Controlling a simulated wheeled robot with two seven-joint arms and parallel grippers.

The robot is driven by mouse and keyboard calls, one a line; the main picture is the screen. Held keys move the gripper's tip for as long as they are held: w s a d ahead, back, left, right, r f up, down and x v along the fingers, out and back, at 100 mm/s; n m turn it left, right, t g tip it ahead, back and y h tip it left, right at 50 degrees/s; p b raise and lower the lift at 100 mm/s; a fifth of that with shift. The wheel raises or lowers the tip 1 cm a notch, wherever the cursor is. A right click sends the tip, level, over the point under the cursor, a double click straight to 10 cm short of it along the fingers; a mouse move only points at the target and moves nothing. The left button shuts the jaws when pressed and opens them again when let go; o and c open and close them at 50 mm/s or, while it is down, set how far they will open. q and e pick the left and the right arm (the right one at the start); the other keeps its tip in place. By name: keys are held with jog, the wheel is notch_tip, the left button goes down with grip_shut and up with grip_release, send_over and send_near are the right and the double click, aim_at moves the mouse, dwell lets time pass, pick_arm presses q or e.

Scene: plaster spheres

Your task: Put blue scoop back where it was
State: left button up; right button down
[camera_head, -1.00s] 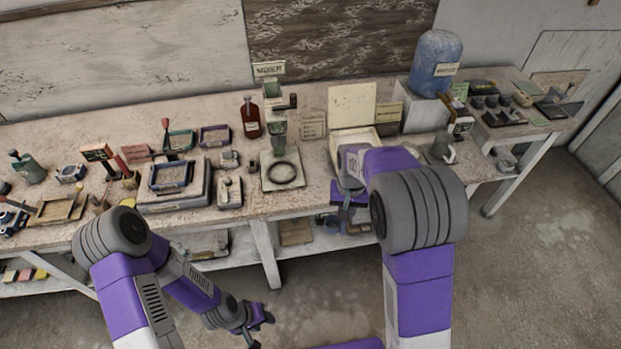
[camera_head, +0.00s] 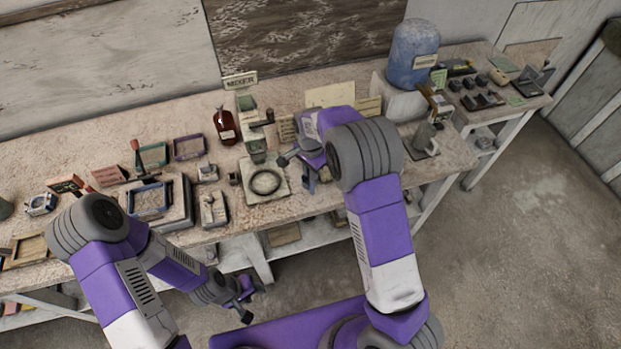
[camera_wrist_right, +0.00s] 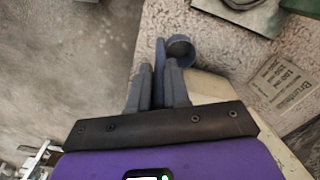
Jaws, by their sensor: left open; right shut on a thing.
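The blue scoop (camera_wrist_right: 181,47) is in the right wrist view, its round cup beyond the fingertips and its handle between them. My right gripper (camera_wrist_right: 158,80) is shut on that handle. In the head view my right gripper (camera_head: 300,160) is above the workbench, just right of the mixer (camera_head: 254,135); the arm partly hides it, and I cannot clearly tell the scoop from the fingers there. My left gripper (camera_head: 245,300) is open and empty, low in front of the bench.
The mixer's base plate (camera_head: 280,190) bears a dark ring. A brown bottle (camera_head: 226,128), a green-rimmed tray (camera_head: 152,153), a purple-rimmed tray (camera_head: 189,147) and a blue-rimmed tray (camera_head: 150,199) stand to the left. A large blue jug (camera_head: 413,55) and a grey pitcher (camera_head: 424,136) stand to the right.

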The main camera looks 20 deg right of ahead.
jog(key=shift+f, duration=2.1)
jog(key=c, duration=1.1)
grip_release()
notch_tip(320, 180, up, 12)
jog(key=shift+r, duration=0.15)
